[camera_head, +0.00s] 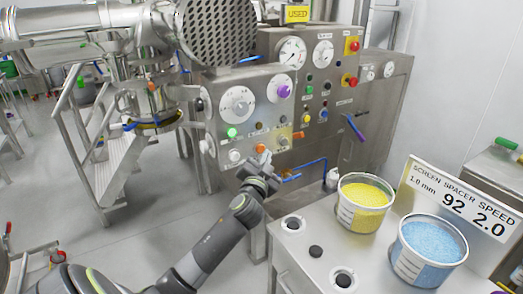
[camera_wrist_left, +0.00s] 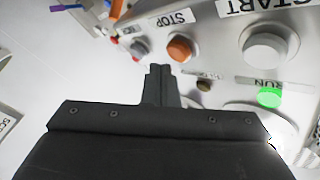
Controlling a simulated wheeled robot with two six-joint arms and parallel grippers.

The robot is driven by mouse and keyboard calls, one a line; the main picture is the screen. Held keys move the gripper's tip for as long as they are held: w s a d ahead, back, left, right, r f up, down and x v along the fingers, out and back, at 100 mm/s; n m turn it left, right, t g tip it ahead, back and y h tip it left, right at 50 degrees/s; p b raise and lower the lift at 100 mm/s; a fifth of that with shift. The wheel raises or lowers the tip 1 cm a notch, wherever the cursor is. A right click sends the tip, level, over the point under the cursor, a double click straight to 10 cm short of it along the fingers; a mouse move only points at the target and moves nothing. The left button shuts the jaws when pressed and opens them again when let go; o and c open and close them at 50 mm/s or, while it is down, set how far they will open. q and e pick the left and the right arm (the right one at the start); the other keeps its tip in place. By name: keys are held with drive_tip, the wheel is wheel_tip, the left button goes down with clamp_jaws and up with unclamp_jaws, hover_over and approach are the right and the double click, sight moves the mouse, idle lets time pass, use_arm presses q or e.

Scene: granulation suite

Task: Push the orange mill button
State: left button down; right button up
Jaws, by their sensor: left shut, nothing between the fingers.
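An orange button (camera_head: 261,148) is on the lower row of the steel control panel, right of a white button. In the left wrist view the orange button (camera_wrist_left: 180,48) is beside a STOP label. My left gripper (camera_head: 265,158) is shut and empty, just in front of the panel and slightly below that button. In the left wrist view its fingertips (camera_wrist_left: 160,70) point at the panel near the orange button, with no contact visible. A second orange button (camera_head: 298,135) is farther right; no readable label says which is the mill button. My right gripper is not in view.
Beside the STOP button are a white START button (camera_wrist_left: 268,48), a green RUN lamp (camera_wrist_left: 268,97) and a grey button (camera_wrist_left: 139,48). A table with a yellow-filled tub (camera_head: 362,207) and a blue-filled tub (camera_head: 425,252) stands at right. Steel steps (camera_head: 115,170) stand at left.

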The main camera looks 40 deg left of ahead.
use_arm(q)
drive_tip(key=shift+a, duration=0.1)
drive_tip(key=shift+w+a, duration=0.15)
drive_tip(key=shift+a, duration=0.15)
drive_tip(key=shift+w+a+b, duration=0.2)
drive_tip(key=shift+a+b, duration=0.15)
drive_tip(key=shift+a, duration=0.05)
idle(0.7)
idle(0.3)
drive_tip(key=shift+s+d, duration=0.35)
drive_tip(key=shift+d, duration=0.5)
drive_tip(key=d, duration=0.1)
drive_tip(key=s+d, duration=0.1)
drive_tip(key=d, duration=0.1)
drive_tip(key=s+d+p, duration=0.1)
drive_tip(key=shift+d, duration=0.3)
idle(0.6)
